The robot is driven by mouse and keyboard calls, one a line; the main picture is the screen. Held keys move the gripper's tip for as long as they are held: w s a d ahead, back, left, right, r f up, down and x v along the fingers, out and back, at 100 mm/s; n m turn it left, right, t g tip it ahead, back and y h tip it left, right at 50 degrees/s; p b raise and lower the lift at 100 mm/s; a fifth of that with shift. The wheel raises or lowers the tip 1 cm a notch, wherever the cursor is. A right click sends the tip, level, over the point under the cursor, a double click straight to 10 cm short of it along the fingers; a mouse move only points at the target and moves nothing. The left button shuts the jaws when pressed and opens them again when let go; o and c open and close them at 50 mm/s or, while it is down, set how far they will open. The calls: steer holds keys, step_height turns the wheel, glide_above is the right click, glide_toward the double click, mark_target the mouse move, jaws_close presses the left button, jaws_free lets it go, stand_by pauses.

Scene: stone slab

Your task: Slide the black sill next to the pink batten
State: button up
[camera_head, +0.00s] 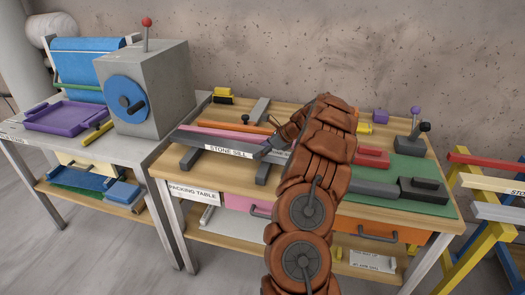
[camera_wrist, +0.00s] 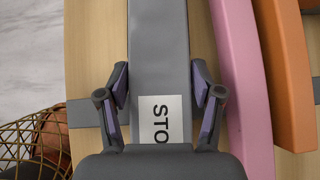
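The black sill (camera_head: 217,148), a long dark grey bar with a white STONE SILL label, lies across two dark crossbars on the packing table. It runs up the middle of the wrist view (camera_wrist: 158,50). The pink batten (camera_head: 214,132) lies behind it, roughly parallel; in the wrist view the pink batten (camera_wrist: 243,85) is to the right, a narrow gap away. My gripper (camera_wrist: 160,85) straddles the sill over its label, with a fingertip against each long edge. In the head view my brown-covered arm hides the sill's right end and most of the gripper.
An orange batten (camera_head: 232,126) lies just beyond the pink one. A green mat (camera_head: 408,168) with dark blocks and a red block (camera_head: 371,158) are right of my arm. A grey machine with a blue wheel (camera_head: 125,98) stands left. Yellow trestles (camera_head: 462,232) stand at the right.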

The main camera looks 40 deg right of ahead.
steer(key=o, duration=0.4)
steer(key=v, duration=1.2)
stand_by(0.5)
